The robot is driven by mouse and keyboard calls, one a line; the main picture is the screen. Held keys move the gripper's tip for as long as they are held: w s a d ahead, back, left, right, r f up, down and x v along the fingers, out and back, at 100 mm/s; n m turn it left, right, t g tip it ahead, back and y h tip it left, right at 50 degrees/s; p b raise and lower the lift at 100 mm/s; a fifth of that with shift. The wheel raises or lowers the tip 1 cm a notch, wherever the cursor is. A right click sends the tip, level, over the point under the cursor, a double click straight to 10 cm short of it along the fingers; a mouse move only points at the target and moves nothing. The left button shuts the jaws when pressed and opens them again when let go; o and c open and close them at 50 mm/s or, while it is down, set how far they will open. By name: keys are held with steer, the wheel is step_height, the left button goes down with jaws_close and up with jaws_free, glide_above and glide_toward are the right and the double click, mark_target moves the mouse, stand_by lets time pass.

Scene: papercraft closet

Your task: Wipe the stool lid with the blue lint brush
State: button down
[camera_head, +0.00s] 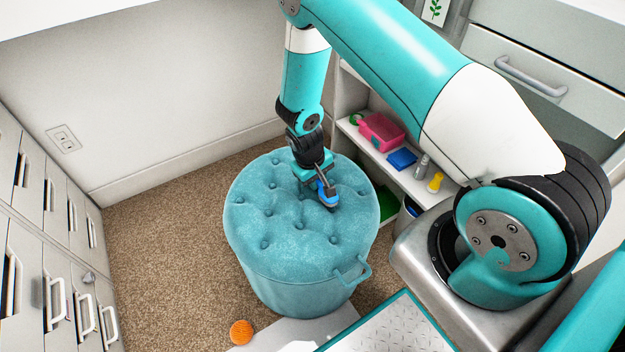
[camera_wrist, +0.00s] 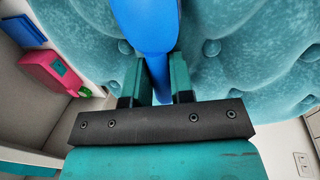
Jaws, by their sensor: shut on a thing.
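The stool is round and teal, with a tufted, buttoned lid (camera_head: 275,232) and a loop handle at its lower right. It stands on the carpet in the middle of the head view; its lid (camera_wrist: 225,75) fills much of the wrist view. My gripper (camera_head: 323,180) is over the right part of the lid. It is shut on the blue lint brush (camera_head: 328,194). In the wrist view the brush (camera_wrist: 150,25) runs up from between the two fingers (camera_wrist: 158,85). The brush is at or just above the lid; I cannot tell whether it touches. Its underside is hidden.
A white shelf (camera_head: 390,158) right of the stool holds a pink box (camera_head: 381,131), a blue item (camera_head: 402,158) and a yellow item (camera_head: 436,181). An orange ball (camera_head: 241,332) lies in front. Drawers (camera_head: 40,250) line the left. Carpet (camera_head: 160,230) left of the stool is clear.

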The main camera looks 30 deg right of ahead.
steer(key=shift+s+d+f, duration=0.1)
steer(key=shift+d, duration=0.05)
steer(key=shift+r+p, duration=2.1)
steer(key=shift+r, duration=0.4)
